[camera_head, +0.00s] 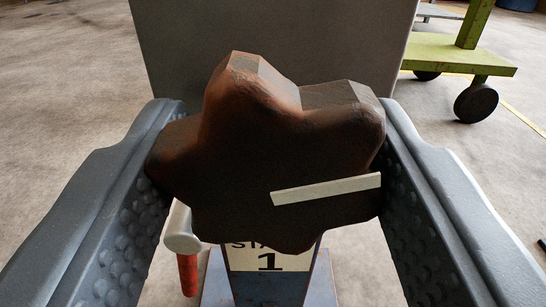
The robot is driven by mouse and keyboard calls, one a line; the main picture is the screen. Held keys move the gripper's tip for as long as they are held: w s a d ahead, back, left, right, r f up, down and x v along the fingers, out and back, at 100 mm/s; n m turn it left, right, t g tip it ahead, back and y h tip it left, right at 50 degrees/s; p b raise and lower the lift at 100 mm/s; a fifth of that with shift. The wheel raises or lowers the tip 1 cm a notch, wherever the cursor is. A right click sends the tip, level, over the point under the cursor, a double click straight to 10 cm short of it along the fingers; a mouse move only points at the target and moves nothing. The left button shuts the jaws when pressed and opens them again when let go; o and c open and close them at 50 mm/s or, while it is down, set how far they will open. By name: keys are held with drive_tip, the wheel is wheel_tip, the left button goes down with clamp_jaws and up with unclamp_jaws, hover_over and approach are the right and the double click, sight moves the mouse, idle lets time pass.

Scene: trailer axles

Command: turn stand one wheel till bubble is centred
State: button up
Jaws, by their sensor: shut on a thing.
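The stand wheel (265,165) is a dark brown, lobed knob in the middle of the view. It carries a pale strip (325,188) on its face, on the right half, rising slightly to the right. My gripper (275,185) is shut on the wheel, with one grey finger against its left side and one against its right. No bubble or level is visible.
A large grey panel (275,30) stands right behind the wheel. A pale rod end with a red-orange grip (188,272) hangs at lower left, close to the left finger. A green wheeled cart (450,55) stands at upper right. Concrete floor (60,100) is open at left.

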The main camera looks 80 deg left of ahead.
drive_tip(key=n, duration=0.2)
drive_tip(key=n+p, duration=0.1)
drive_tip(key=n, duration=0.2)
drive_tip(key=shift+s+d+f+n, duration=0.1)
drive_tip(key=shift+d+n, duration=0.1)
drive_tip(key=shift+n, duration=0.1)
drive_tip(key=n+p, duration=0.1)
drive_tip(key=n, duration=0.2)
drive_tip(key=shift+f+n, duration=0.1)
drive_tip(key=shift+n, duration=0.8)
drive_tip(key=shift+s+f, duration=0.1)
drive_tip(key=o, duration=0.9)
drive_tip(key=shift+c, duration=0.2)
drive_tip(key=shift+o, duration=0.5)
drive_tip(key=shift+r, duration=0.2)
